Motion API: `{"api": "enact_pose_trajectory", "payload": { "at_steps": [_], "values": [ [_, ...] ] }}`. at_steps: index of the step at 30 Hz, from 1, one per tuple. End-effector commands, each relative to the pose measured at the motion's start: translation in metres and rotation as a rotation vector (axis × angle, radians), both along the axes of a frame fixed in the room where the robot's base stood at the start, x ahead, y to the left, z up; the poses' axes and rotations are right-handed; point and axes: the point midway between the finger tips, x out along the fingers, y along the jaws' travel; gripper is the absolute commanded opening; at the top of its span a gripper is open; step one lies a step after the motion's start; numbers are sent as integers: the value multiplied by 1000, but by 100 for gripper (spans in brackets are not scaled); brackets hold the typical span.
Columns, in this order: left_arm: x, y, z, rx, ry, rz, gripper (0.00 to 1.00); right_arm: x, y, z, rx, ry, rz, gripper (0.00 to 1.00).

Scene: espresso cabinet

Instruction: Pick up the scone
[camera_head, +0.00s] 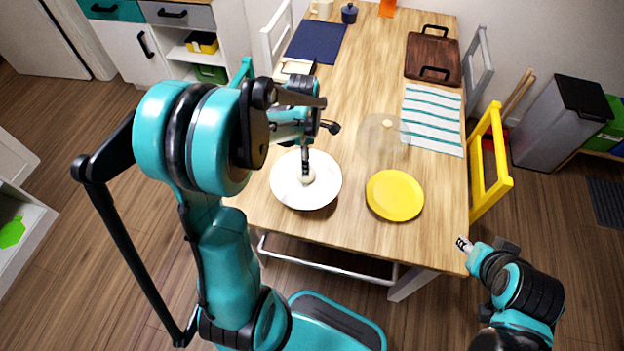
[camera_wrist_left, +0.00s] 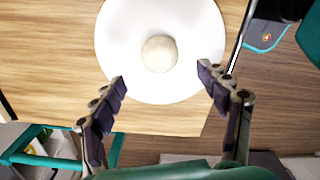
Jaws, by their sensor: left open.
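The scone (camera_head: 307,176) is a small pale round lump on a white plate (camera_head: 320,195) near the table's front left. In the left wrist view the scone (camera_wrist_left: 160,54) sits on the white plate (camera_wrist_left: 118,40), ahead of my fingers. My left gripper (camera_head: 305,165) is above the plate in the head view, and its fingers partly cover the scone. In the wrist view my left gripper (camera_wrist_left: 163,84) is open and empty, with its fingertips apart and the scone beyond the gap. My right gripper (camera_head: 463,244) is off the table's front right corner; its finger opening is too small to tell.
A yellow plate (camera_head: 395,195) lies to the right on the wooden table (camera_head: 345,150). Behind it are a clear dome (camera_head: 383,138), a striped cloth (camera_head: 433,120) and a dark wooden tray (camera_head: 432,58). A yellow chair (camera_head: 488,160) stands at the right edge.

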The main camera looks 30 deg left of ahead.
Motion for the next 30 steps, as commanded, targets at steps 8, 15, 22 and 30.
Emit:
{"api": "enact_pose_trajectory", "payload": {
  "at_steps": [8, 15, 22, 30],
  "values": [
    [0, -2, -30, 1, -1, -3, 75, 0, 0, -14, 0, 0, 0, 40],
    [1, -4, -67, 0, -2, -3, 75, 0, 0, -33, 0, 0, 0, 40],
    [1, -4, -70, 0, -2, -3, 75, 0, 0, -32, 0, 0, 0, 40],
    [1, -4, -70, 0, -2, -4, 21, 0, 0, -32, 0, 0, 0, 40]
  ]
}}
